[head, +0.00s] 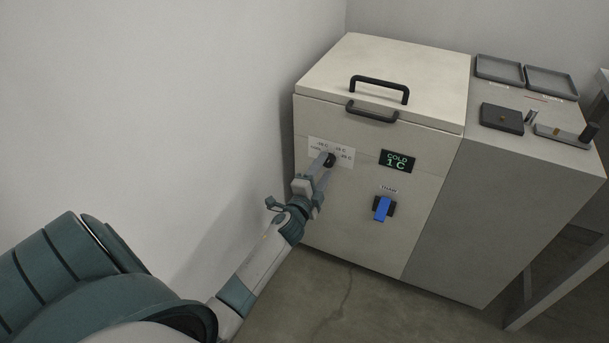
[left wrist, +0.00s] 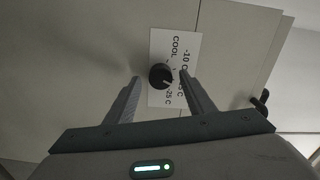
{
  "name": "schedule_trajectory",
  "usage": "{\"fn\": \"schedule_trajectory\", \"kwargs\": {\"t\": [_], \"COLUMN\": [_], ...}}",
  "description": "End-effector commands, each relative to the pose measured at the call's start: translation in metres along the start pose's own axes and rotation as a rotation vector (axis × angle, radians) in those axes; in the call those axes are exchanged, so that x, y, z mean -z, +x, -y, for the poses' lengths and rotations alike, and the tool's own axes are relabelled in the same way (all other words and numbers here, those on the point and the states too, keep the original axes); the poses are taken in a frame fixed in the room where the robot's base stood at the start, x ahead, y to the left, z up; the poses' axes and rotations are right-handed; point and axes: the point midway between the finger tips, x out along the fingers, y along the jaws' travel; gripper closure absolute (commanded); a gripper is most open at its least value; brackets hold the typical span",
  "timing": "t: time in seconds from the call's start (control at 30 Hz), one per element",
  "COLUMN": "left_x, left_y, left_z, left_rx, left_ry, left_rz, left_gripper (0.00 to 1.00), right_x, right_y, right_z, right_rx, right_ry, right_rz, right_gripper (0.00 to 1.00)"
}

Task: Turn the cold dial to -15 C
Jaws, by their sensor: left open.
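The cold dial (left wrist: 161,76) is a round black knob on a white label plate (head: 320,147) on the front of a cream chest cabinet (head: 350,215). The label carries several temperature marks and the word COOL. A small display (head: 397,161) to the right of the dial reads COLD 1 C. My left gripper (head: 327,168) is open right in front of the dial. In the left wrist view its two fingers (left wrist: 160,88) stand on either side of the knob, with gaps; I cannot tell whether they touch it. In the head view the gripper partly hides the dial (head: 330,159).
A blue switch (head: 382,208) sits below the display. The lid has a black handle (head: 379,86), with another handle (head: 371,112) on the front edge. A grey side counter (head: 530,185) bears trays (head: 499,69) and small fixtures. A wall stands close on the left.

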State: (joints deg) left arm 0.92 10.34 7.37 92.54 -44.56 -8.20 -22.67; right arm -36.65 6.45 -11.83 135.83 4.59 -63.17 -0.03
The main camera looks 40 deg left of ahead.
Motion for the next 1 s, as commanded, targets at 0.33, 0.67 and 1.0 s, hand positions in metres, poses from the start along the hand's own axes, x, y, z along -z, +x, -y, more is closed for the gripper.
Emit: {"fn": "schedule_trajectory", "kwargs": {"t": [0.33,0.67,1.0], "left_x": [0.000,-0.001,0.000], "left_y": [-0.063,-0.125,-0.154], "left_z": [-0.001,-0.001,0.000], "left_rx": [-0.002,-0.002,-0.001], "left_ry": [0.000,0.000,0.001], "left_rz": [0.001,0.001,0.000], "left_gripper": [0.51,0.51,0.51], "right_x": [-0.002,0.002,-0.001], "right_y": [0.001,0.001,0.000], "right_z": [-0.008,-0.010,-0.007], "right_rx": [-0.017,-0.023,-0.018], "right_ry": [-0.002,-0.005,-0.003], "right_rz": [0.028,0.028,0.031], "right_gripper": [1.00,1.00,1.00]}}
